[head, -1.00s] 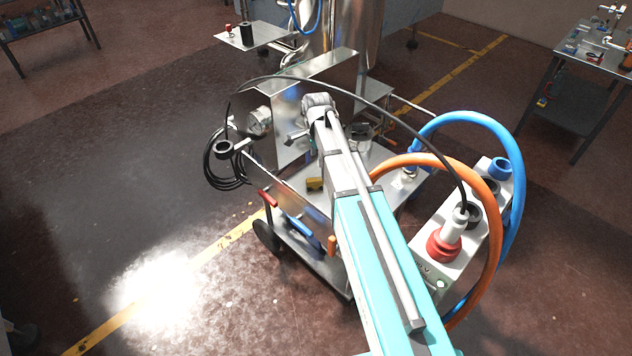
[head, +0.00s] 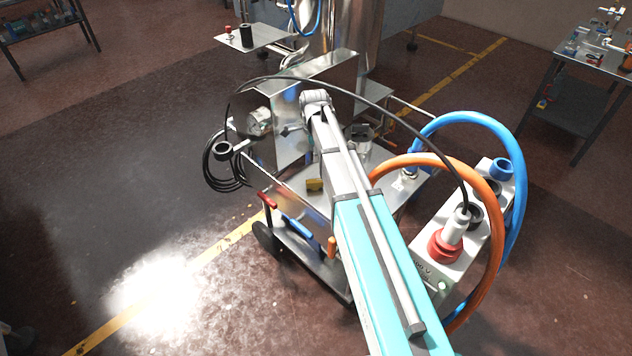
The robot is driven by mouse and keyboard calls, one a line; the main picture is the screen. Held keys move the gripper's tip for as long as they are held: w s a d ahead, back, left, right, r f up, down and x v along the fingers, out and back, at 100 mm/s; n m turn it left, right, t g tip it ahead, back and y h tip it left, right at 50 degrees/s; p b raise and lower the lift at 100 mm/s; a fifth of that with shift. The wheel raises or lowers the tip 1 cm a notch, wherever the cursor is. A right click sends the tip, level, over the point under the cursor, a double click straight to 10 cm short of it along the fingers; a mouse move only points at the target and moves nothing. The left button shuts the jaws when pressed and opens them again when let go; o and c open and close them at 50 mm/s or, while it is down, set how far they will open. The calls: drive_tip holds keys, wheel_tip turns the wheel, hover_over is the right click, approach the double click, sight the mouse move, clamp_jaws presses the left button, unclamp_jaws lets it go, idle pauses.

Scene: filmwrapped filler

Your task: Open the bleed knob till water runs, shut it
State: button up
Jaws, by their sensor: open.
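The steel machine on a cart (head: 325,68) stands in the middle of the head view, with a round metal fitting (head: 259,121) on its left side. I cannot make out the bleed knob for certain, and no running water shows. My arm reaches over the cart, and its wrist end is in front of the steel housing. My gripper (head: 293,130) is mostly hidden by the wrist; only a small dark part shows at its left, close to the housing. It is open, and I see nothing held. I cannot tell whether it touches anything.
A blue hose (head: 520,190), an orange hose (head: 496,240) and a black cable (head: 412,112) arch at the right, near a grey socket box (head: 425,250) with a red plug. A coiled black cable (head: 212,170) hangs at the left. Open floor lies left of the cart.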

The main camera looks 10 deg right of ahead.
sight(315, 180)
drive_tip(key=shift+f+b, duration=6.55)
drive_tip(key=shift+f, duration=0.1)
